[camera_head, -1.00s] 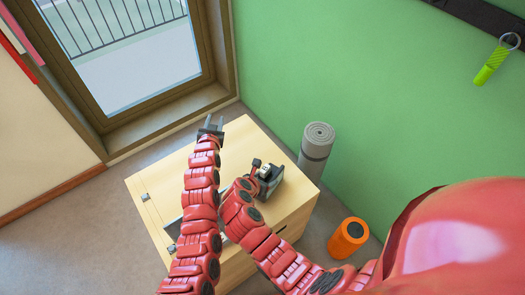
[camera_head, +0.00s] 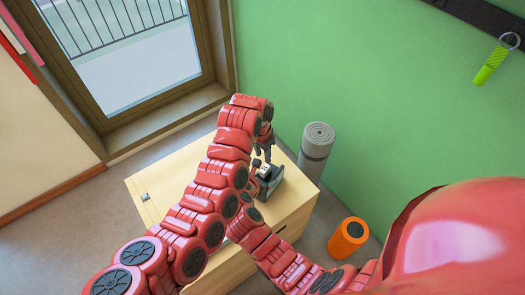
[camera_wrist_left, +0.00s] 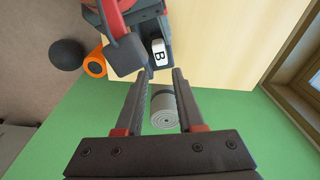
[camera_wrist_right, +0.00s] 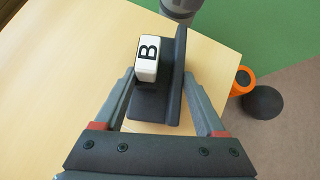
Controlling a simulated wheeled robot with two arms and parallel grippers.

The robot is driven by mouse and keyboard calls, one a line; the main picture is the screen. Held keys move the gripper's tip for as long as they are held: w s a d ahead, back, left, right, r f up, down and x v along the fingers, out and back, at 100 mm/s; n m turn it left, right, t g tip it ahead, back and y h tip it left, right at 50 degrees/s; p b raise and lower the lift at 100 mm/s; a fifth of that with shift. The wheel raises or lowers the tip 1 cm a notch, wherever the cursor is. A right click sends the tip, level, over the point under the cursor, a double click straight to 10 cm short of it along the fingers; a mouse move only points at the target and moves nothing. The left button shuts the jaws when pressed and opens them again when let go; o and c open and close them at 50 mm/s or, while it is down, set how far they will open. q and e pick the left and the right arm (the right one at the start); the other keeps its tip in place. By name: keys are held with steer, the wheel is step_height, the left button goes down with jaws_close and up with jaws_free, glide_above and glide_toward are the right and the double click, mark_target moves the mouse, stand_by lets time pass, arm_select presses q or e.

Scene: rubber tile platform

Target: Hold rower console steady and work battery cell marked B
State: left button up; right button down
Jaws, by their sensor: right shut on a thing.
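The rower console (camera_head: 271,180) is a dark block with an upright panel on the wooden box top. The battery cell marked B (camera_wrist_right: 147,58) is a white block with a black B, seated in the console in the right wrist view; it also shows in the left wrist view (camera_wrist_left: 158,52). My right gripper (camera_wrist_right: 159,82) is shut on the console, its fingers on either side of its dark body. My left gripper (camera_head: 266,152) is above the console, its fingers apart and empty in the left wrist view (camera_wrist_left: 160,76), short of the cell.
The wooden box (camera_head: 150,190) has free top surface to the left. A rolled grey mat (camera_head: 316,148) stands right of the box by the green wall. An orange roller (camera_head: 348,236) is on the floor; a dark ball (camera_wrist_left: 67,54) shows near it. My left arm covers much of the box.

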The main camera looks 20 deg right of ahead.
mark_target(265, 168)
arm_select(q)
steer(key=f, duration=0.7)
steer(key=d+f, duration=0.1)
steer(key=f, duration=0.2)
steer(key=shift+w+f, duration=0.15)
steer(key=shift+w, duration=0.15)
steer(key=shift+c, duration=0.2)
jaws_close()
